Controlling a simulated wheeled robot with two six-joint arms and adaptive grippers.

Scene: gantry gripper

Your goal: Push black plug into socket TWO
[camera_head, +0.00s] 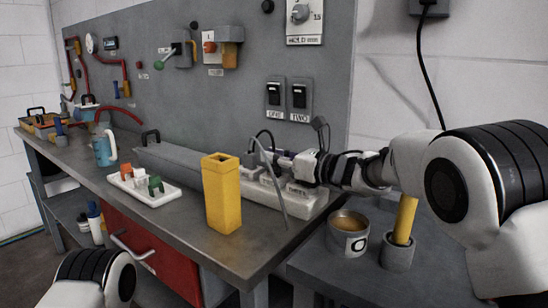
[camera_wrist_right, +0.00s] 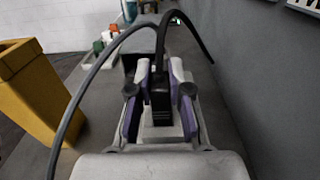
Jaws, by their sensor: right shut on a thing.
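My right gripper (camera_head: 284,160) reaches in from the right over the bench, near the wall panel. In the right wrist view its purple-padded fingers (camera_wrist_right: 160,100) are shut on the black plug (camera_wrist_right: 160,92), with its cable rising from the top. A pale socket block (camera_head: 312,202) lies on the bench below the gripper, and a light piece of it shows under the plug in the wrist view (camera_wrist_right: 162,132). The gripper hides most of the socket openings, so I cannot tell which socket is under the plug or whether it touches. My left gripper is out of view.
A yellow open-topped box (camera_head: 222,195) stands left of the socket block. A white tray (camera_head: 150,196) with coloured blocks lies farther left. Switches labelled ONE and TWO (camera_head: 299,97) are on the panel. A cup (camera_head: 348,240) stands on the lower table at right.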

